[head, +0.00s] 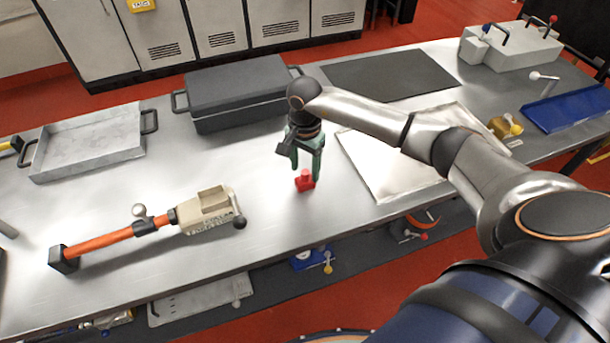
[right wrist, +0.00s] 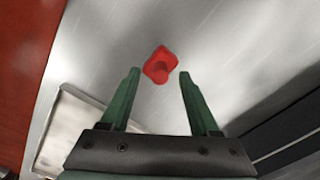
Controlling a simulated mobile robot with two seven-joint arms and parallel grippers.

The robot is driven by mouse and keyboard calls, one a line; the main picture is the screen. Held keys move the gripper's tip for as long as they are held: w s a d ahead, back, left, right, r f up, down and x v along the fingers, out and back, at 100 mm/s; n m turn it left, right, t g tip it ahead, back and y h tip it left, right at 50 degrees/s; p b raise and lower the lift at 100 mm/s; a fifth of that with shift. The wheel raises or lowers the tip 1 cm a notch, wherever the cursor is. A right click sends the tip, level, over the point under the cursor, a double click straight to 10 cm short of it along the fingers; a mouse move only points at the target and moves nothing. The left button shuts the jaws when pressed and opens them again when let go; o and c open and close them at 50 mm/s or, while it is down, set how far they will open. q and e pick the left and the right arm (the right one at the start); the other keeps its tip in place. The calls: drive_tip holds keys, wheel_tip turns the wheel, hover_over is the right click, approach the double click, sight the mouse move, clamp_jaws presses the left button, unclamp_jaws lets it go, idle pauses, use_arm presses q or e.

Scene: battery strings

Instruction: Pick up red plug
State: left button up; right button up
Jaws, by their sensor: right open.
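The red plug (head: 305,181) stands on the metal table top, right of the table's middle front. In the right wrist view the red plug (right wrist: 160,66) lies just beyond the fingertips, roughly midway between them. My right gripper (head: 306,172) is open and points down just above the plug. In the right wrist view its two green fingers (right wrist: 159,73) are spread apart with nothing between them. I cannot tell whether the fingertips reach down beside the plug. My left gripper is not in view.
An orange-handled device (head: 205,212) lies left of the plug. A grey tray (head: 88,150) and a dark lidded case (head: 242,92) stand behind. A pale flat panel (head: 385,180) lies to the right. The metal table (head: 255,190) is clear around the plug.

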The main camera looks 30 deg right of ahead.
drive_tip(key=shift+f, duration=0.2)
clamp_jaws()
idle(0.4)
idle(0.9)
